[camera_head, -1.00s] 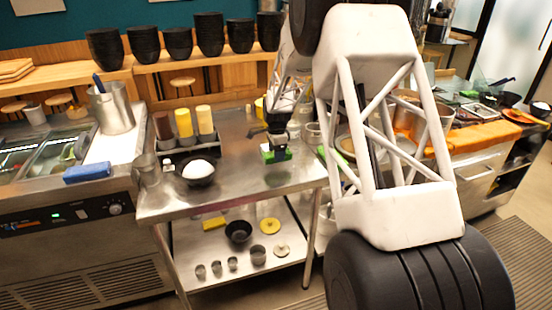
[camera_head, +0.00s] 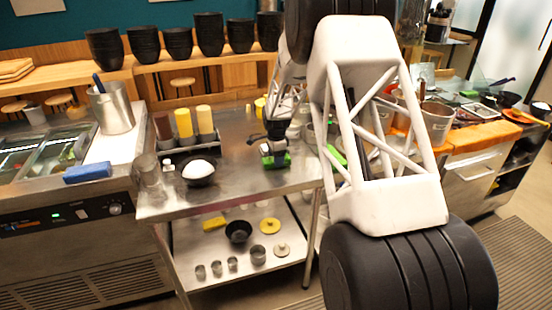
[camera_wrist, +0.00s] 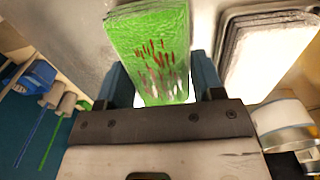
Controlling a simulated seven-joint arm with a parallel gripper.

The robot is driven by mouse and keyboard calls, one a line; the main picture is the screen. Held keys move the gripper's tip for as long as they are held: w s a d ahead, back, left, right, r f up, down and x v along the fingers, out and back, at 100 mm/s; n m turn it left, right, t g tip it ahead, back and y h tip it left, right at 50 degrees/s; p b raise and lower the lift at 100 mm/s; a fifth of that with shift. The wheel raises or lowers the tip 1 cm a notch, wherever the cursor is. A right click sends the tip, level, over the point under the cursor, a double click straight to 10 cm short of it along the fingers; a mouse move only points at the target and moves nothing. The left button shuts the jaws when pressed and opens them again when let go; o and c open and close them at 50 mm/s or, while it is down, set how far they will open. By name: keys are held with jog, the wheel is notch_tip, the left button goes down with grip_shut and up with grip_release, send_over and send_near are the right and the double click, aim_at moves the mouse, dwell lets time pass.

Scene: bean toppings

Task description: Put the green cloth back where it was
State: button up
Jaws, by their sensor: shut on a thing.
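The green cloth (camera_head: 281,161) is a folded bright green block with reddish-brown and white marks on its face. My gripper (camera_head: 270,148) is shut on it at the right part of the steel table, and I cannot tell whether the cloth touches the tabletop. In the wrist view the green cloth (camera_wrist: 150,40) sticks out between the two blue-grey fingers of my gripper (camera_wrist: 163,88). Its near end is hidden by the gripper body.
The steel table (camera_head: 235,178) holds a black bowl (camera_head: 200,180) with a white mound and several sauce bottles (camera_head: 184,122). A blue cloth (camera_head: 87,173) lies on the left counter. An orange cloth (camera_head: 485,138) lies on the right counter. My arm hides the gap between.

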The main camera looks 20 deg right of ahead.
jog(key=shift+f, duration=0.15)
jog(key=o, duration=0.9)
notch_tip(320, 180, up, 12)
jog(key=shift+r, duration=0.1)
dwell(0.6)
dwell(0.4)
